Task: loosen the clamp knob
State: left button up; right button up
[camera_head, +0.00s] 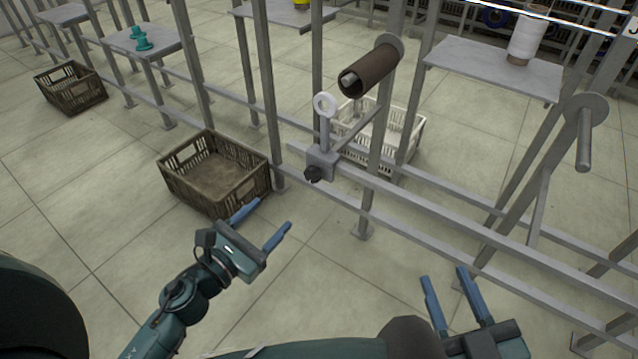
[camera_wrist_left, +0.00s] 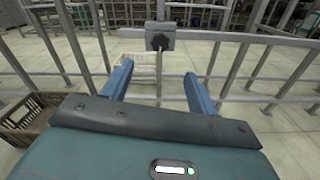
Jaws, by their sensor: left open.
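The clamp knob (camera_head: 313,173) is a small black knob on the front of a grey clamp block (camera_head: 324,160), which sits on the frame's horizontal rail. An upright rod with a white ring eye (camera_head: 324,104) rises from the block. The knob also shows in the left wrist view (camera_wrist_left: 160,41), ahead of and between the fingers. My left gripper (camera_head: 262,218) is open and empty, below and to the left of the knob, apart from it. My right gripper (camera_head: 447,285) is open and empty at the lower right, away from the clamp.
A brown tube (camera_head: 372,72) sits on a spindle above the clamp. A brown crate (camera_head: 215,176) stands on the floor left of the clamp, and a white crate (camera_head: 408,135) behind it. Grey rails and posts (camera_head: 470,235) run to the right. A white thread cone (camera_head: 527,38) stands on a shelf.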

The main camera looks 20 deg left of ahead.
aim_at(311, 176)
pick_arm(q)
jog(key=p+x, duration=0.1)
jog(key=x, duration=1.2)
pick_arm(e)
jog(key=shift+d+h, duration=0.25)
jog(key=shift+h, duration=0.25)
pick_arm(q)
jog(key=c, duration=1)
pick_arm(e)
jog(key=shift+m, duration=0.3)
